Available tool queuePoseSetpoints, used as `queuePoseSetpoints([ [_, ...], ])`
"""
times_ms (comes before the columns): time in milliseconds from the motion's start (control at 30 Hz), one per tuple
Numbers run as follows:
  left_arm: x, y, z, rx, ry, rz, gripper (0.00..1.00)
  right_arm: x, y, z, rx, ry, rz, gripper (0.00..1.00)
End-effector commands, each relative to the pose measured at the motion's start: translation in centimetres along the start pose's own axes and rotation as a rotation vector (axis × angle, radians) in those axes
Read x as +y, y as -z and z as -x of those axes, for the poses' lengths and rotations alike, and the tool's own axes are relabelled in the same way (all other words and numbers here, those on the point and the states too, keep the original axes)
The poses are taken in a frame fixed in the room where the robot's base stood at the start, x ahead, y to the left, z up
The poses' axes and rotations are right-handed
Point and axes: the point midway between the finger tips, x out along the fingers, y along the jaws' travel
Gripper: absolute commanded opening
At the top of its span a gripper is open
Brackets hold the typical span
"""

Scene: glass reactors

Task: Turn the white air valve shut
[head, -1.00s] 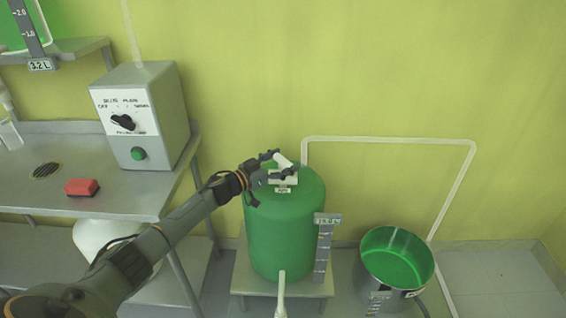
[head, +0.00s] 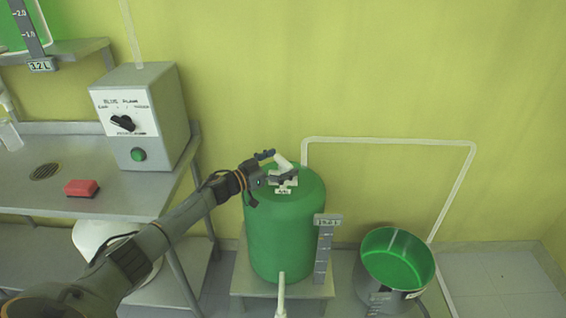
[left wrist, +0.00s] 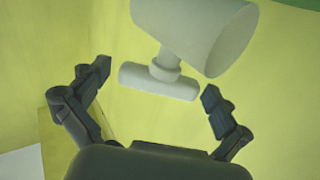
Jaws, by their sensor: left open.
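The white air valve (head: 283,163) sits on top of the green tank (head: 284,228), with a small label at its base. In the left wrist view it shows as a thick white cylinder with a short stem and a crossbar handle (left wrist: 158,81). My left gripper (head: 274,167) is at the valve on the tank top. In the left wrist view its open fingers (left wrist: 155,88) stand on either side of the handle, with visible gaps to both fingers. My right gripper is in neither view.
A grey control box (head: 139,112) with a black knob and green button stands on the metal bench (head: 120,203), near a red block (head: 81,188). A green-lined bucket (head: 397,258) stands on the floor at the right. A thin white pipe (head: 390,140) runs along the wall.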

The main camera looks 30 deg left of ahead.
Motion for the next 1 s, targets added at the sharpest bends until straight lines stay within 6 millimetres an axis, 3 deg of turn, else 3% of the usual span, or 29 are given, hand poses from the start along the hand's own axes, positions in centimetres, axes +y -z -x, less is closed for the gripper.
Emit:
queuePoseSetpoints([
  [233,-0.1,-0.1,1.2,-0.002,0.001,0.0,1.0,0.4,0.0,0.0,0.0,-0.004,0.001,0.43],
  [700,0.0,-0.1,10.0,-0.003,-0.001,0.0,1.0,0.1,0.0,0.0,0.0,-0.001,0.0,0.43],
  [1000,0.0,-0.1,12.0,-0.001,-0.001,0.0,1.0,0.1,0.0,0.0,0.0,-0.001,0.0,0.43],
])
